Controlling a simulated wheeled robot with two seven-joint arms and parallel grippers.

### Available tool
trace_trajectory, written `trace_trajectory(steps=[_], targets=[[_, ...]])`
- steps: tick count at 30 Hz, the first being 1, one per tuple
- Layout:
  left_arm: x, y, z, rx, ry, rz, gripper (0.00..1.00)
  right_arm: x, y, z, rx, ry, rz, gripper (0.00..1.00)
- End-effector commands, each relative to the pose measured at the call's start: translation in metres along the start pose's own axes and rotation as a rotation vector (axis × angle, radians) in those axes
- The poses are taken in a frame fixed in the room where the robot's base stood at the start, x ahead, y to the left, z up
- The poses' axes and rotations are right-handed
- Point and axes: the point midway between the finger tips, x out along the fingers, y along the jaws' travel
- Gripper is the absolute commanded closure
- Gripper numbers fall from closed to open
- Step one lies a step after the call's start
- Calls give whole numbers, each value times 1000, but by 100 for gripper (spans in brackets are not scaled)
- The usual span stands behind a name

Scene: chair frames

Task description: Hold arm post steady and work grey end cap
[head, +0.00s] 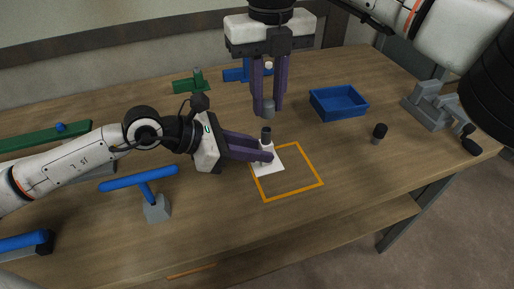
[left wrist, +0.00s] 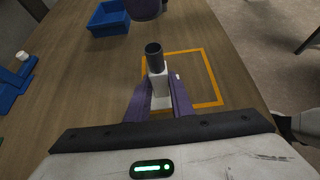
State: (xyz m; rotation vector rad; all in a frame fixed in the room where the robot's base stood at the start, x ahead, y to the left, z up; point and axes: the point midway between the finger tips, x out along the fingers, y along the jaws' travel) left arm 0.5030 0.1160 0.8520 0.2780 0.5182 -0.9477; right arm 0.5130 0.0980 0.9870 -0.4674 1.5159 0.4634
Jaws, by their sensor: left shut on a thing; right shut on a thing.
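The arm post (head: 266,141) stands upright with a dark grey tube at its top and a white lower part. It rises from a white base plate (head: 270,166). My left gripper (head: 268,153) is shut on the post from the left. In the left wrist view, the post (left wrist: 156,62) stands between its purple fingers (left wrist: 159,103). My right gripper (head: 268,104) points down above the post, shut on the grey end cap (head: 268,110). The cap is apart from the post, a small gap above its top. The fingers hide part of the cap and post.
An orange square outline (head: 318,174) surrounds part of the plate on the wooden table. A blue bin (head: 339,103) is behind right. A black knob (head: 379,132) and a grey fixture (head: 430,110) are at right.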

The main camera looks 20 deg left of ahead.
Motion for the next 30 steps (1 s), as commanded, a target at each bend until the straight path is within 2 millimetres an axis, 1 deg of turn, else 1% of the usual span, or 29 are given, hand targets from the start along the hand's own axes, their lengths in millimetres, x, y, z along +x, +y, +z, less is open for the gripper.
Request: trace_trajectory(steps=[1,5,21,25,30], targets=[[2,-1,-10,-4,21,-4,100,0,0,0,0,0,0,100],[2,-1,-10,-4,21,-4,100,-6,-7,0,2,-2,0,100],[2,-1,-10,-4,21,-4,100,-52,-53,0,3,-1,0,100],[2,-1,-10,-4,21,-4,100,-58,-59,0,1,-1,1,100],[2,-1,-10,-4,21,-4,100,-59,-60,0,0,0,1,100]])
